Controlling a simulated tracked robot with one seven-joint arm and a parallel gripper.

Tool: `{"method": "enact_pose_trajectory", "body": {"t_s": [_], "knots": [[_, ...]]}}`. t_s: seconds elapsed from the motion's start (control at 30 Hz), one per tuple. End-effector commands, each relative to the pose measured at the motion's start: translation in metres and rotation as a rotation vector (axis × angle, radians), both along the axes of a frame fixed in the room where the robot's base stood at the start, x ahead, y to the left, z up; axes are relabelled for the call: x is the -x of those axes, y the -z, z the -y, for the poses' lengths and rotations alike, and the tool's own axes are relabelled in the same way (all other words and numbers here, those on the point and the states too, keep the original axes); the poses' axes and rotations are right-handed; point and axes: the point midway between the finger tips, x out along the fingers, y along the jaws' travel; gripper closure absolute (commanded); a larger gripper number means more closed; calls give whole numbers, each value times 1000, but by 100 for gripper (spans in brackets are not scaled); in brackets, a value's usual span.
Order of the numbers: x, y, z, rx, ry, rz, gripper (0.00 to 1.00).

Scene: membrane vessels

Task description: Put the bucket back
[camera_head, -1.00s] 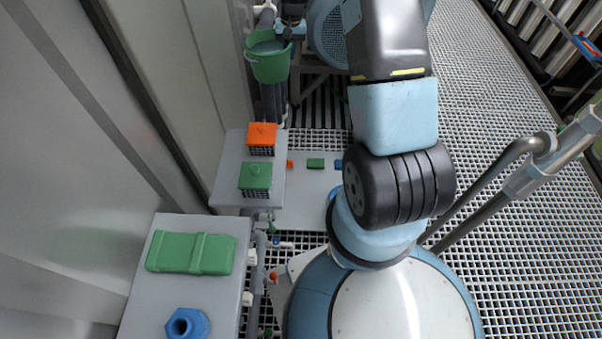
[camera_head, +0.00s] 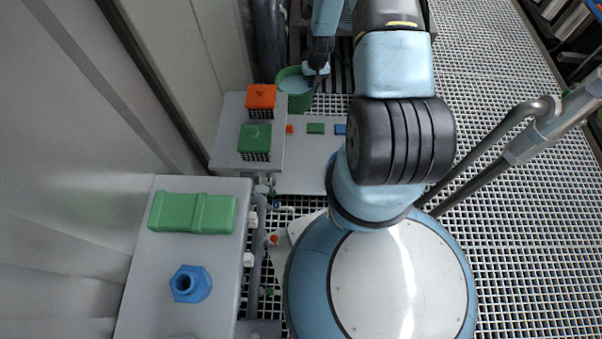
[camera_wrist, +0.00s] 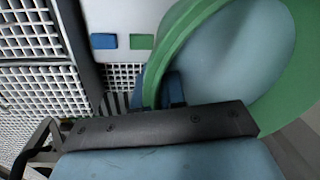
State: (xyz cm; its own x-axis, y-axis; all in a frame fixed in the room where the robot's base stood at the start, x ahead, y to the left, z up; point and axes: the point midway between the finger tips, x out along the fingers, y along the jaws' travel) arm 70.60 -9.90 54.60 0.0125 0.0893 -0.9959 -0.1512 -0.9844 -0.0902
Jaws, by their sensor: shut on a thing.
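The green bucket (camera_head: 293,88) is at the top middle of the head view, with pale liquid or a pale inside showing. My gripper (camera_head: 318,72) is shut on the bucket's right rim. In the wrist view the bucket (camera_wrist: 185,30) fills the upper right, and its green rim runs down to my gripper (camera_wrist: 165,92). The bucket hangs beside the far end of the grey table with the orange and green caged boxes. Whether its base touches anything is hidden.
An orange box (camera_head: 261,97) and a green box (camera_head: 255,138) stand on a grey stand (camera_head: 228,150). A low plate with small orange, green (camera_head: 316,128) and blue marks lies beside it. A nearer bench (camera_head: 150,270) holds a green block (camera_head: 192,212) and a blue hex fitting (camera_head: 190,284). Open grating lies right.

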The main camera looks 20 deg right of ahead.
Motion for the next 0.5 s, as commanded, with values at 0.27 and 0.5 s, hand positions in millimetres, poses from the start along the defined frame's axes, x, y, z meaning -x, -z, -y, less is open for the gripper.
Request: {"method": "enact_pose_trajectory", "body": {"t_s": [0.27,0.5], "knots": [[50,65,4,-3,-35,-5,100],[97,113,4,-2,-66,-5,100]]}}
